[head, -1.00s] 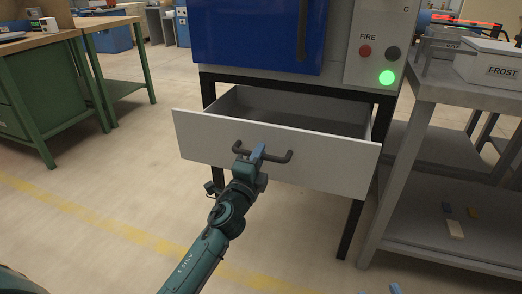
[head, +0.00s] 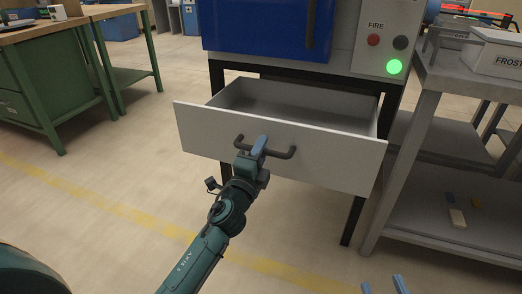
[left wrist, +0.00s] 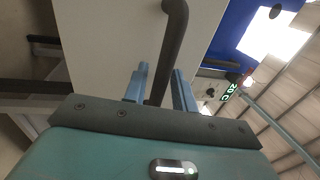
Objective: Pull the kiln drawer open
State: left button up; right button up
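The kiln drawer (head: 335,158) has a pale grey front and stands well out below the kiln (head: 268,25). Its inside shows as an empty grey box. A dark bar handle (head: 281,154) is on its front. My left gripper (head: 259,147) is at the middle of this handle. My right gripper (head: 384,287) shows only as two blue fingertips, apart, at the bottom edge. Nothing is seen between them.
A grey shelf table (head: 425,112) stands close to the drawer's right, with a white FROST box (head: 497,55) on top and small blocks (head: 457,218) on its low shelf. A green workbench (head: 62,95) is at the left. The floor before the drawer is clear.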

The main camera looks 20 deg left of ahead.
pick_arm(q)
jog(key=shift+o, duration=0.3)
jog(key=s+f+b, duration=0.2)
jog(key=s, duration=1.1)
jog(key=shift+a+f, duration=0.2)
jog(key=shift+a, duration=0.05)
pick_arm(e)
jog(key=shift+a, duration=0.3)
jog(key=shift+w+r, duration=0.1)
